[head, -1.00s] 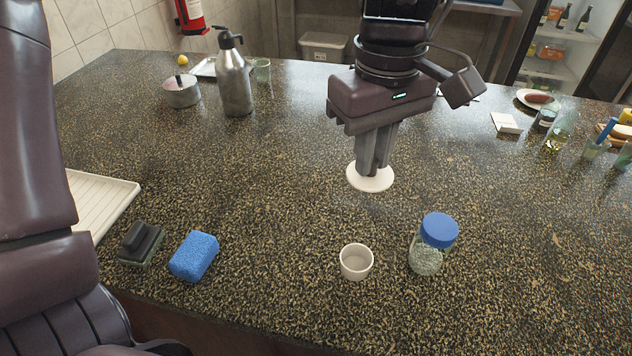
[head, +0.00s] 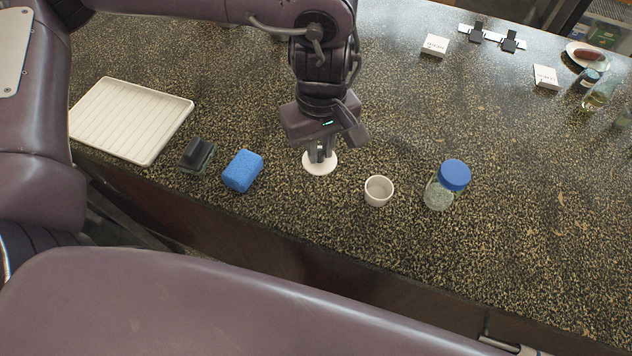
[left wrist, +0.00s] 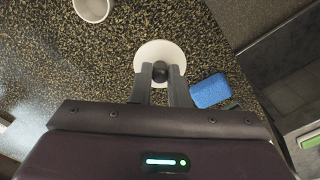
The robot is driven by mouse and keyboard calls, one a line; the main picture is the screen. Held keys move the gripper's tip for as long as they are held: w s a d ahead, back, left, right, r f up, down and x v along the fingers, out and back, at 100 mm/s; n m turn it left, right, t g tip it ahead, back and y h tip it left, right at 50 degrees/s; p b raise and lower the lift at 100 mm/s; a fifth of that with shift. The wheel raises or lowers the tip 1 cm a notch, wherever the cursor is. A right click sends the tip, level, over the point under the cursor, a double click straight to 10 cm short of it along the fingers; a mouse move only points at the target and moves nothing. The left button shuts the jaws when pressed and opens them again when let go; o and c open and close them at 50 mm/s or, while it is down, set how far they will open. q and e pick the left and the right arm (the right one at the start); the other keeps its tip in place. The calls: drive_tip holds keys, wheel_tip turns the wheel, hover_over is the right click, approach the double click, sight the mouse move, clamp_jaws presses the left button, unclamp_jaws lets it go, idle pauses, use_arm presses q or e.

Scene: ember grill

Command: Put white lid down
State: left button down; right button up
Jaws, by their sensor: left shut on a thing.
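The white lid (head: 320,163) is a round disc with a dark knob, at the counter between the blue sponge and the white cup in the head view. It also shows in the left wrist view (left wrist: 158,55), where the knob sits between the fingertips. My left gripper (head: 318,152) points down from above and is shut on the knob; it also shows in the left wrist view (left wrist: 160,73). The lid looks level and at or very near the counter surface; I cannot tell whether it touches. My right gripper is not in view.
The blue sponge (head: 242,171) and a dark scrubber (head: 197,154) lie left of the lid. The white cup (head: 379,190) and a blue-capped jar (head: 446,185) stand right. A white ribbed tray (head: 132,120) lies far left. The counter's front edge is close.

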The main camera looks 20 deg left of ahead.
use_arm(q)
wheel_tip(320, 180, down, 9)
drive_tip(key=shift+f, duration=0.2)
wheel_tip(320, 180, down, 3)
drive_tip(key=shift+s+r, duration=0.1)
drive_tip(key=shift+r, duration=0.05)
drive_tip(key=shift+f, duration=0.55)
drive_tip(key=shift+f, duration=0.15)
drive_tip(key=c, duration=1.4)
unclamp_jaws()
